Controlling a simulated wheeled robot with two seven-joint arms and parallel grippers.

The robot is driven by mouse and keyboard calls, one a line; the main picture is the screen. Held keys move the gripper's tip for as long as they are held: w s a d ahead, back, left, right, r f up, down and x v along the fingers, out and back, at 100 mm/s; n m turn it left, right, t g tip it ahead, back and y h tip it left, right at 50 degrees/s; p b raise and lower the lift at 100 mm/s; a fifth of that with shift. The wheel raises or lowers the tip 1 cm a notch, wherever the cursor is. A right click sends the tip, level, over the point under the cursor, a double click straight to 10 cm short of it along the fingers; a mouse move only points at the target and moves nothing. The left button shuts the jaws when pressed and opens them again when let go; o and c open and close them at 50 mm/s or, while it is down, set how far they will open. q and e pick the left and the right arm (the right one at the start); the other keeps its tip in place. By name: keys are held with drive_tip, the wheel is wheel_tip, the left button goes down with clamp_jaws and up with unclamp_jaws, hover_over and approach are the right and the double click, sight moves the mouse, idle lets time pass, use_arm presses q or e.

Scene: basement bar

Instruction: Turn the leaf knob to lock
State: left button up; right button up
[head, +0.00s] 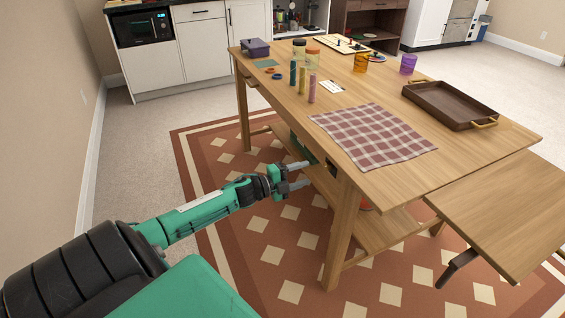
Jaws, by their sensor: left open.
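A wooden table (459,145) has a side leaf (510,205) at its right, standing out roughly level. A dark bar-like part (458,267) shows under the leaf's near edge; I cannot tell whether it is the leaf knob. No knob can be clearly made out elsewhere, and the table's underside is mostly hidden. My left gripper (307,174) is open and empty, beside the table's near left side and below the tabletop's height. Its fingers point right, toward the space under the top. My right gripper is not in view.
A checked cloth (372,135), a brown tray (450,104), jars, coloured cylinders and cups stand on the tabletop. A lower shelf (378,228) and a near leg (343,235) lie close to my left gripper. The patterned rug (235,255) is clear at left.

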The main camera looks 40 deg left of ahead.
use_arm(q)
drive_tip(key=v, duration=0.6)
drive_tip(key=shift+s, duration=0.3)
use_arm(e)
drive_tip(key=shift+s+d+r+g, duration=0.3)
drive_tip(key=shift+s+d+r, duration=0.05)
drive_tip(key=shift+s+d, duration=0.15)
use_arm(q)
drive_tip(key=shift+f, duration=0.1)
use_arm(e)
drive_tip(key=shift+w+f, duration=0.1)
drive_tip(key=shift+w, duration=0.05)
